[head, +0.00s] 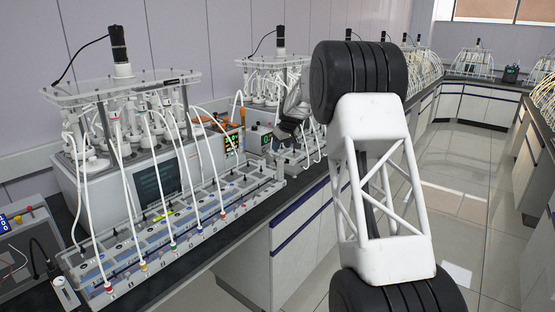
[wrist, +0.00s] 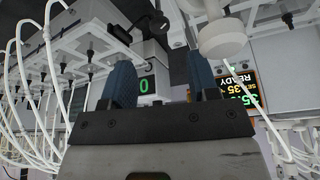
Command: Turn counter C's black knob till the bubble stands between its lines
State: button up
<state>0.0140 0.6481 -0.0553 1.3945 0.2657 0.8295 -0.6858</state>
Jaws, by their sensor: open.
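A row of gas counters (head: 180,230) stands along the bench's front edge, with white tubes running into coloured fittings. The counters' letters are too small to read, so I cannot tell which is counter C. Its black knob, bubble and lines cannot be made out. My gripper (head: 290,118) is above the far right end of the row, partly behind my arm, and touches nothing that I can see. In the wrist view my gripper (wrist: 163,75) shows two blue-grey fingers wide apart with nothing between them. Behind them is a small box with a green 0 (wrist: 145,86).
The near reactor rig (head: 120,85), with a motor on top and many tubes, stands behind the counters. A second rig (head: 270,75) stands behind my gripper. An orange-lit controller (wrist: 240,85) shows upside down in the wrist view. The floor aisle (head: 465,180) at right is clear.

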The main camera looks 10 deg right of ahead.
jog(key=shift+f, duration=0.1)
jog(key=shift+x, duration=3.85)
jog(key=shift+c, duration=0.5)
jog(key=c, duration=0.8)
jog(key=shift+a+m, duration=0.1)
jog(key=shift+m, duration=0.5)
jog(key=o, duration=0.9)
